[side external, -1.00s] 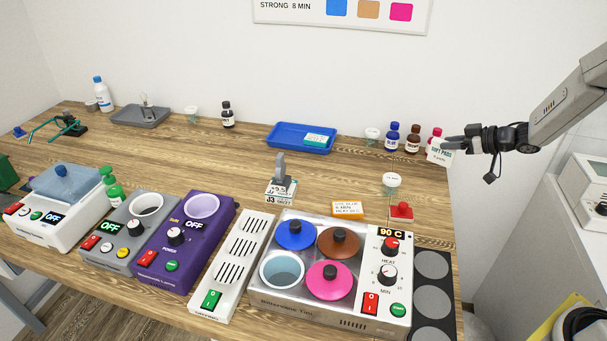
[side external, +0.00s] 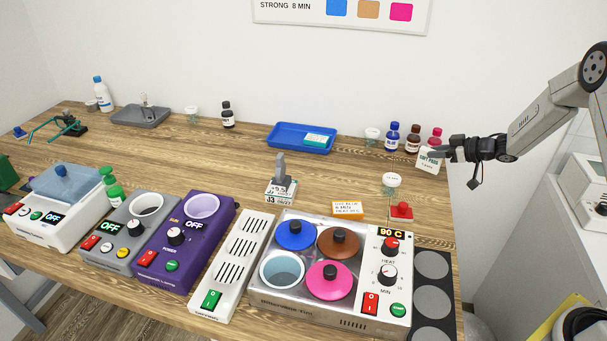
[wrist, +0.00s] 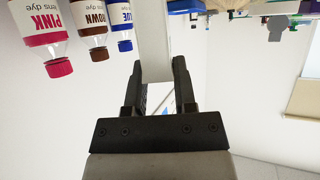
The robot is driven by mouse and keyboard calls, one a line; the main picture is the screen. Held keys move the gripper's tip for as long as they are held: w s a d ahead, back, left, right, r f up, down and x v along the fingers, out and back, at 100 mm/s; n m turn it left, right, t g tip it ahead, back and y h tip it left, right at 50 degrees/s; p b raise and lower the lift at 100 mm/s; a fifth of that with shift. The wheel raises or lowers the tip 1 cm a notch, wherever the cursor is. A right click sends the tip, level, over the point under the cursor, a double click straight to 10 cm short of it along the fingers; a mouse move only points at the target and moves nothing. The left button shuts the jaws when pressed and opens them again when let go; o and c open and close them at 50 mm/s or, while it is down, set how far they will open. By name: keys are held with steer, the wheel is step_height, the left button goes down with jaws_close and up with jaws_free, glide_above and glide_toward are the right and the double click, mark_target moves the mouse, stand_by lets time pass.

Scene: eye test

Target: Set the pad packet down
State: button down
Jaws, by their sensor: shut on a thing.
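The pad packet (side external: 429,163), a small white packet printed "SOFT PADS", hangs at the fingertips of my gripper (side external: 441,154) at the back right of the bench in the side view. My gripper is shut on its upper part, which the fingers partly cover. The packet is roughly upright and slightly tilted. Its lower edge is close to the bench top (side external: 330,180); I cannot tell whether it touches. In the wrist view the gripper's fingers (wrist: 158,68) flank a pale strip, and I cannot tell whether that strip is the packet.
Pink (side external: 436,137), brown (side external: 413,138) and blue (side external: 392,137) dye bottles stand right behind and left of the packet.

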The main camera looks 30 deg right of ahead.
mark_target(432, 172)
steer(key=shift+f, duration=1.4)
steer(key=shift+f, duration=0.15)
steer(key=shift+c, duration=2.1)
jaws_free()
steer(key=shift+r, duration=0.2)
steer(key=v, duration=1.2)
